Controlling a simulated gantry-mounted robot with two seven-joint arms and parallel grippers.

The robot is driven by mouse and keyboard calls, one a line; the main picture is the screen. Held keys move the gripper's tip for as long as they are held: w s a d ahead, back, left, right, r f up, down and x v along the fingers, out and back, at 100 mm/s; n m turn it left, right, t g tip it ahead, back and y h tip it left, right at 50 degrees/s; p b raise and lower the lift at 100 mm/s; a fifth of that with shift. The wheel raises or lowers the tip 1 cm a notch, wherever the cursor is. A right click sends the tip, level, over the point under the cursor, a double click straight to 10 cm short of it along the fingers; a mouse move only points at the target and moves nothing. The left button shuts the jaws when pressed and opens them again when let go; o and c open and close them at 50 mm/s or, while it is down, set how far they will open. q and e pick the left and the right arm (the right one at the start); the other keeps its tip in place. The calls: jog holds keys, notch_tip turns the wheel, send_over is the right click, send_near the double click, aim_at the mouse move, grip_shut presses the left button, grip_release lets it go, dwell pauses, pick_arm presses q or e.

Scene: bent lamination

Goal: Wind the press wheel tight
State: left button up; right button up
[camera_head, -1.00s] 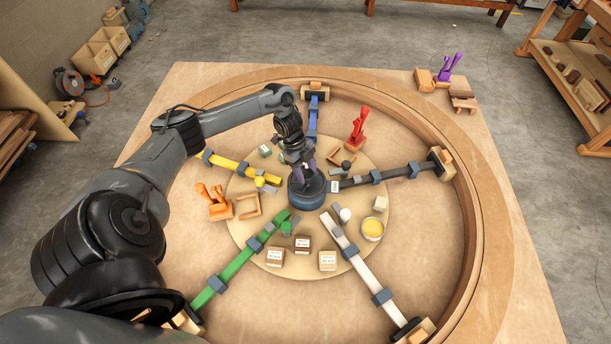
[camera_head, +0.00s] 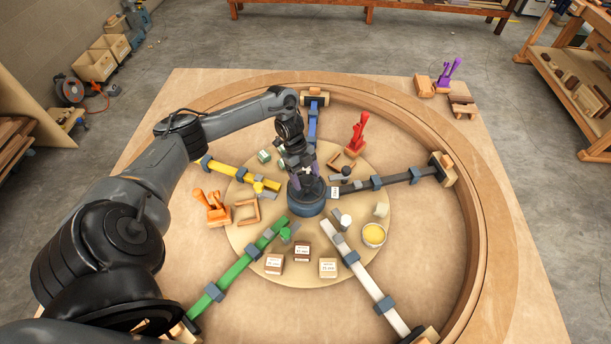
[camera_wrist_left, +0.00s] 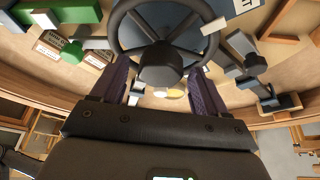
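The press wheel (camera_wrist_left: 160,64), dark with a round hub and spokes, fills the top middle of the left wrist view. In the head view it sits on the blue-grey centre post (camera_head: 306,208), partly hidden by my left gripper (camera_head: 306,174). My left gripper points down over the wheel. In the left wrist view its purple fingers (camera_wrist_left: 160,82) stand open on either side of the hub, with a gap visible on each side. Whether they touch the spokes or rim is unclear. My right gripper is not in view.
Green (camera_head: 238,268), white (camera_head: 372,282), yellow (camera_head: 228,170), blue (camera_head: 312,122) and black (camera_head: 398,177) bars radiate from the centre inside a round wooden ring (camera_head: 478,215). Red (camera_head: 358,134) and orange (camera_head: 214,207) clamps, small blocks and a yellow pot (camera_head: 373,235) surround the post.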

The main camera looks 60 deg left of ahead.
pick_arm(q)
jog(key=shift+r, duration=0.1)
jog(key=shift+a+r, duration=0.25)
jog(key=shift+r, duration=0.3)
jog(key=p+v, duration=0.1)
jog(key=v, duration=0.8)
jog(key=shift+r+p, duration=0.25)
jog(key=shift+p, duration=0.15)
jog(key=shift+s+a, duration=0.1)
jog(key=shift+f, duration=0.1)
